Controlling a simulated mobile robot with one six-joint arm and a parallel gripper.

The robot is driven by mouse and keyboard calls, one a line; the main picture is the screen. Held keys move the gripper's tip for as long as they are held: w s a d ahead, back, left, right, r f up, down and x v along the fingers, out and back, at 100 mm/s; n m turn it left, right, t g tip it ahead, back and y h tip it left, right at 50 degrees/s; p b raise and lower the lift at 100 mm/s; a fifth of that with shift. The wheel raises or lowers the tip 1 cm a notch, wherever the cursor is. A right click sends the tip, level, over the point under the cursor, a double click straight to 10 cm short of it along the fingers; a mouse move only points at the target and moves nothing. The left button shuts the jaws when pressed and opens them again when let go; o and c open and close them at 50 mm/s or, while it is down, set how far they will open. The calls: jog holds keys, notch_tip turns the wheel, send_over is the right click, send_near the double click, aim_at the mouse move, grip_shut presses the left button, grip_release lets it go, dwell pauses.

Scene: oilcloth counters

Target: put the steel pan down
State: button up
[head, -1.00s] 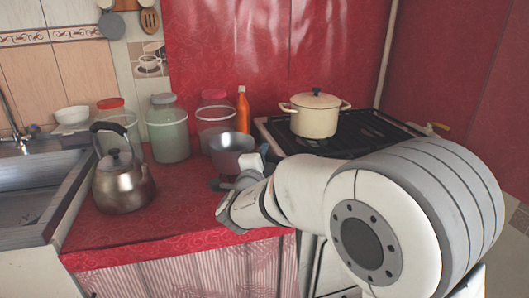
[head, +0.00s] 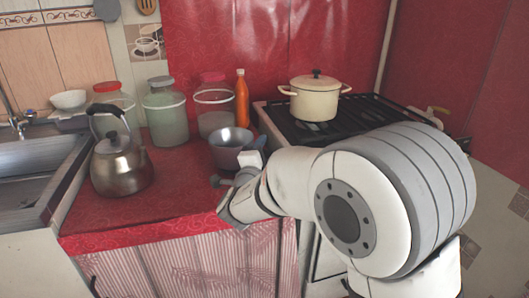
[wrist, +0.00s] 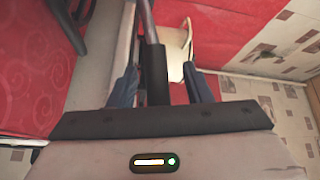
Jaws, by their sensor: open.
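The steel pan (head: 229,146) stands upright on the red counter in the head view, in front of the jars and left of the stove. Its near side is partly hidden by my arm. My gripper (head: 224,184) is low at the pan's near side. In the wrist view my gripper (wrist: 160,72) has its two fingers apart. A dark bar, which looks like the pan's handle (wrist: 151,65), runs between them, with a gap to the right finger. The pan's bowl is not clear in the wrist view.
A kettle (head: 121,166) stands left on the counter (head: 170,205). Behind are jars (head: 165,112) and an orange bottle (head: 242,98). A cream pot (head: 315,98) sits on the stove (head: 360,113) to the right. A sink (head: 35,175) is at far left. Counter between kettle and pan is clear.

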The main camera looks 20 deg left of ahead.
jog(key=s+p, duration=0.2)
jog(key=s, duration=1)
jog(key=d+f+m+g+h, duration=0.2)
jog(key=d+m+g+h, duration=0.3)
jog(key=d+m, duration=0.7)
jog(key=d+f+m+g+h, duration=0.4)
jog(key=d+m, duration=0.6)
jog(key=d, duration=0.5)
jog(key=s+d+f+m+g+y, duration=0.2)
jog(key=s+m, duration=0.6)
jog(key=m, duration=0.9)
jog(key=s+d+f+m+g+y, duration=0.2)
jog(key=s+d+m+g+y, duration=0.2)
jog(key=m, duration=1.4)
jog(key=s+g+y, duration=0.2)
jog(key=s, duration=0.2)
jog(key=shift+d+y, duration=0.3)
jog(key=shift+d, duration=0.05)
jog(key=shift+r+g, duration=0.1)
jog(key=shift+g, duration=0.2)
